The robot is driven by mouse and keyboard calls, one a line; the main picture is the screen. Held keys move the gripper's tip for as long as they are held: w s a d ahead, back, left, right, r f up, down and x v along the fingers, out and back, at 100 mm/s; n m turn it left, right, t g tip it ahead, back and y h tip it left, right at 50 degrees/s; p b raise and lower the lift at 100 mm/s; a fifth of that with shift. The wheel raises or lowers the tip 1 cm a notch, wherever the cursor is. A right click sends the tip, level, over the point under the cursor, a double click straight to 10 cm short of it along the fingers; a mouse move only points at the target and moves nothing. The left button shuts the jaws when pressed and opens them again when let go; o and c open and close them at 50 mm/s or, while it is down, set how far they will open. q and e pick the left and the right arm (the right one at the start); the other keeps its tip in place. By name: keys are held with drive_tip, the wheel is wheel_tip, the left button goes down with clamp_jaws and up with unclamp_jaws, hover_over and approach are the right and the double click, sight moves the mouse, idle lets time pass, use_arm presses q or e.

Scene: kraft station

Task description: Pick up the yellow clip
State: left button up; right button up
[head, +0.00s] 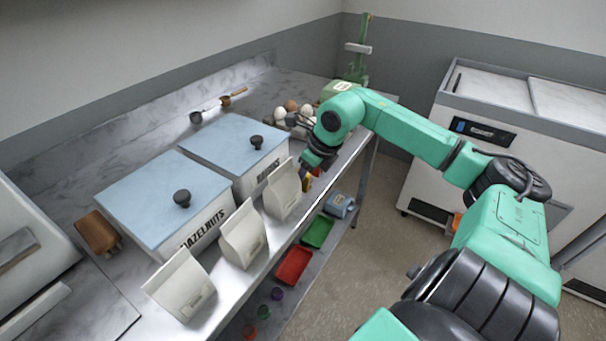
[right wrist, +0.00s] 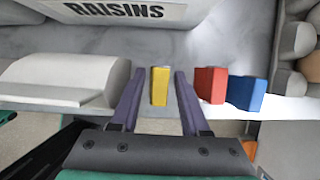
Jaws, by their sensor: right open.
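The yellow clip (right wrist: 159,86) stands on the counter in the right wrist view, between the two fingers of my right gripper (right wrist: 157,92). The gripper is open, with a gap on each side of the clip. In the head view my right gripper (head: 308,170) reaches down at the counter's front edge, and a bit of the yellow clip (head: 307,182) shows by its fingers. A red clip (right wrist: 210,84) and a blue clip (right wrist: 246,92) stand just right of the right finger. My left gripper is not in view.
White paper bags (head: 243,236) line the counter's front edge; one bag (right wrist: 65,78) is close left of my gripper. Blue-lidded bins (head: 165,200) stand behind. An egg tray (right wrist: 290,82) is at the right. Red (head: 294,266) and green (head: 317,232) trays sit on the shelf below.

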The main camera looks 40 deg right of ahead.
clamp_jaws()
